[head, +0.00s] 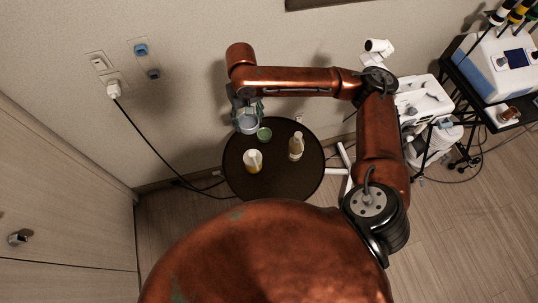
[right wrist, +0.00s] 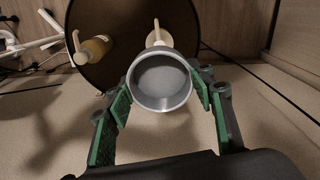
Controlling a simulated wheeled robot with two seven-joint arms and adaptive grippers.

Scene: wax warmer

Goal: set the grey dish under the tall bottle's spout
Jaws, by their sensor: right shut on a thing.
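The grey dish (head: 247,122) is in my right gripper (head: 248,106), above the far left edge of the round table. In the right wrist view the dish (right wrist: 160,82) is between the two green-padded fingers, its round opening facing the camera. The tall bottle (head: 296,147) stands upright on the right part of the table, apart from the dish. In the right wrist view this bottle (right wrist: 93,48), with its pale spout, is at upper left. My left gripper is not in view.
A wall is behind; equipment carts stand at right.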

